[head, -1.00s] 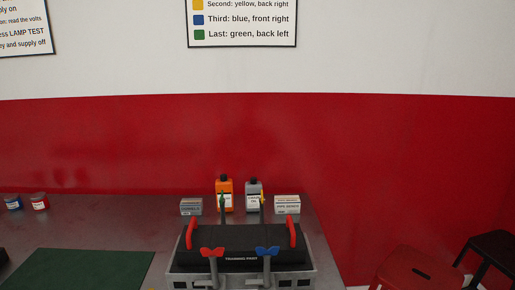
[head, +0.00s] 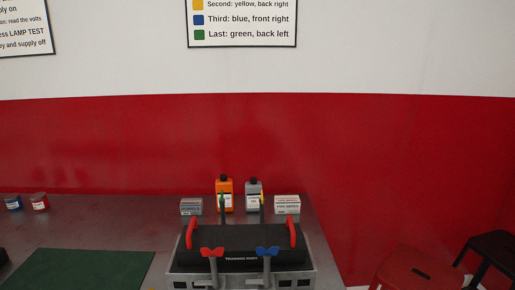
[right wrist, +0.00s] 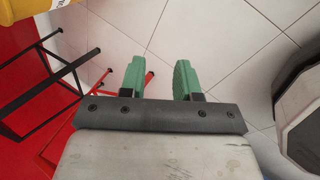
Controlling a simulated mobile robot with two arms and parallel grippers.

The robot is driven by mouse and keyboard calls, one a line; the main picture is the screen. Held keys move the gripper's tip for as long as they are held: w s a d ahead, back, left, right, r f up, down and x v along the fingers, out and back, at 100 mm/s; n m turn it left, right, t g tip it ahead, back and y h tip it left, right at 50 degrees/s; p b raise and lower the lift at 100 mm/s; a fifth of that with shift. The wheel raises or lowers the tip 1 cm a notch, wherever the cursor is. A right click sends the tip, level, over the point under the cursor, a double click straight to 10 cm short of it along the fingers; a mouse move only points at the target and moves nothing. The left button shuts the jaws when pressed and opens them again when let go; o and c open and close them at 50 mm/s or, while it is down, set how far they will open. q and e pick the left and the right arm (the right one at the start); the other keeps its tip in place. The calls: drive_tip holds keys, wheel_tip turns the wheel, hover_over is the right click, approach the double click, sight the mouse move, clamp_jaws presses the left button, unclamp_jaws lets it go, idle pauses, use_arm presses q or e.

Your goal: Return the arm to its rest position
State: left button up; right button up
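My right gripper (right wrist: 160,80) shows in the right wrist view with its two green fingers apart and nothing between them. It hangs over the pale tiled floor, clear of the bench. Neither gripper shows in the head view, so my left gripper is out of sight. In the head view the engine trainer (head: 240,257) stands on the metal bench, with red handles, a red lever at front left and a blue lever at front right. A green and a yellow lever show partly behind it.
An orange bottle (head: 224,192), a grey bottle (head: 254,193) and small boxes stand behind the trainer. A green mat (head: 80,268) lies at left. A red stool (head: 418,268) and a black stool (head: 490,250) stand right of the bench. Stool legs (right wrist: 60,75) show left of my right gripper.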

drive_tip(key=s+a+f+m+y, duration=0.1)
drive_tip(key=a+f+y, duration=0.1)
drive_tip(key=a, duration=1.4)
drive_tip(key=s+a+f+y, duration=0.1)
drive_tip(key=a+f, duration=0.4)
drive_tip(key=a, duration=1.1)
drive_tip(key=shift+s+a+m+y, duration=0.15)
drive_tip(key=shift+a+m+y, duration=0.2)
drive_tip(key=shift+y, duration=0.55)
drive_tip(key=shift+d+f, duration=0.1)
